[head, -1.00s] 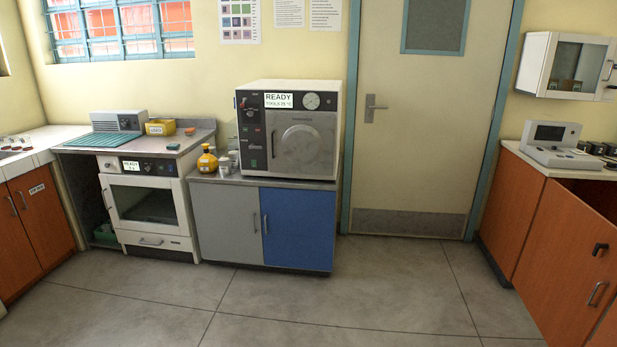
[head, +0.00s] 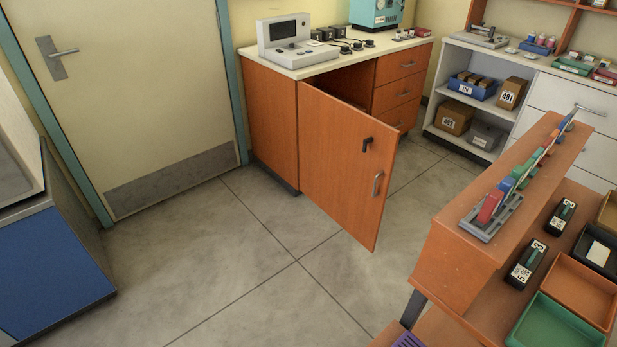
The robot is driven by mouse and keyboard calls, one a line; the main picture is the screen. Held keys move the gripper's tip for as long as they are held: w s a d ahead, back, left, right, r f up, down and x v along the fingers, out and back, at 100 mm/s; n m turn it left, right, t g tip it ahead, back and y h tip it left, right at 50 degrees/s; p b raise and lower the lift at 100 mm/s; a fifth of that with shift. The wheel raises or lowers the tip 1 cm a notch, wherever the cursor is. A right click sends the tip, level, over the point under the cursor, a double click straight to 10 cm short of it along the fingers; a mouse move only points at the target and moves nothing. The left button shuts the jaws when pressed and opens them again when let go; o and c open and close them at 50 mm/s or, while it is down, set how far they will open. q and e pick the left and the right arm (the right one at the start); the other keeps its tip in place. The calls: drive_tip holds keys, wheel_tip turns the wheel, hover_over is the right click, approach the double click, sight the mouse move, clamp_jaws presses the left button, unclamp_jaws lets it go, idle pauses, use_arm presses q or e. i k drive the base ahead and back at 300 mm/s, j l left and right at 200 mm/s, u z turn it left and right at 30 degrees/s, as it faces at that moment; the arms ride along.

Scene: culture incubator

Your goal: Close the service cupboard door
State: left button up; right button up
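An orange wooden cupboard door (head: 338,165) stands open in the head view, swung out from the counter unit (head: 272,125) beside the room door. Its hinge side is at the left, and its free edge points toward the front right. It carries a metal pull handle (head: 378,183) and a small black latch (head: 366,144) near the free edge. A dark opening (head: 345,82) shows above and behind it. Neither of my grippers is in view.
A wooden bench (head: 462,240) with a rack and trays stands at the right. A blue-fronted cabinet (head: 50,270) is at the left. Grey floor (head: 240,265) in front of the open door is clear. Drawers (head: 398,93) adjoin the opening.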

sight(351, 185)
drive_tip(key=i+j, duration=0.15)
drive_tip(key=j, duration=0.2)
drive_tip(key=i+j+z, duration=0.15)
drive_tip(key=j, duration=0.2)
drive_tip(key=i+j, duration=0.15)
drive_tip(key=j, duration=0.2)
drive_tip(key=i+j+z, duration=0.15)
drive_tip(key=j, duration=0.2)
drive_tip(key=i+j, duration=0.1)
drive_tip(key=j, duration=0.25)
drive_tip(key=i+j+z, duration=0.15)
drive_tip(key=j, duration=0.2)
